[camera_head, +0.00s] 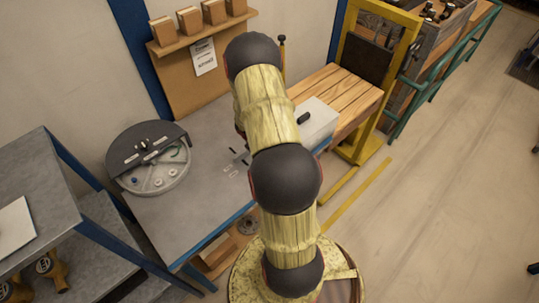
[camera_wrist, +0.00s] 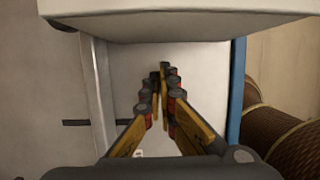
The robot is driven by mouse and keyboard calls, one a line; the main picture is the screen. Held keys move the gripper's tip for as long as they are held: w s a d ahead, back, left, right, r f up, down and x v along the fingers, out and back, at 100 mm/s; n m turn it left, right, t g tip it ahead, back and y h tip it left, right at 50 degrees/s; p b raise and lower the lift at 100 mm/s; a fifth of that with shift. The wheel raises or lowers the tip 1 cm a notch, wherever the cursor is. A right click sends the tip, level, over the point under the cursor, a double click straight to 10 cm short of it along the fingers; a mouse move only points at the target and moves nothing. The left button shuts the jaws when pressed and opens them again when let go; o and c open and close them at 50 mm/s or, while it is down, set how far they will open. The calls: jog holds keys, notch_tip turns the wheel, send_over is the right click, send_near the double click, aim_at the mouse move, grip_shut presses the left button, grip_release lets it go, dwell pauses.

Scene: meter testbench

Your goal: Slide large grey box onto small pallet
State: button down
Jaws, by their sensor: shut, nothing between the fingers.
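The light grey box (camera_head: 318,125) stands at the right end of the grey bench, beside the wooden slatted surface, which looks like the small pallet (camera_head: 350,88). My arm hides the box's left part, so I cannot tell how far it overlaps the slats. A dark piece shows at the box's upper left edge. In the wrist view a pale box-like body (camera_wrist: 185,25) spans the top, close beyond my gripper. My gripper (camera_wrist: 160,80) is shut and empty, its fingertips together; contact with that body cannot be told. In the head view my gripper is hidden behind my arm.
A round device (camera_head: 150,160) with a dark half cover sits on the grey bench (camera_head: 195,215). A yellow frame (camera_head: 375,80) stands right of the slats. A wall shelf (camera_head: 200,33) holds brown blocks. The floor at right is clear.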

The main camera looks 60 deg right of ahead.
jog(key=a+p+v, duration=0.1)
jog(key=v, duration=0.9)
jog(key=shift+a+p, duration=0.2)
jog(key=shift+p, duration=0.1)
jog(key=shift+w, duration=0.1)
jog(key=s+a+r+m+g+y, duration=0.1)
jog(key=s+a+m+g, duration=0.1)
jog(key=s+a+m, duration=0.45)
jog(key=a+r+m+t+b, duration=0.2)
jog(key=a+r+b, duration=0.3)
jog(key=a, duration=0.5)
jog(key=s+a+r+m+t+y+b, duration=0.1)
jog(key=a+r+m+t+b, duration=0.2)
jog(key=a+r+b, duration=0.2)
jog(key=s+a+r+m+t+y+b, duration=0.1)
jog(key=a+r+m+t+b, duration=0.2)
jog(key=a+r, duration=0.7)
jog(key=a+b, duration=0.2)
jog(key=a, duration=0.4)
jog(key=shift+a+t, duration=0.3)
jog(key=shift+a, duration=0.05)
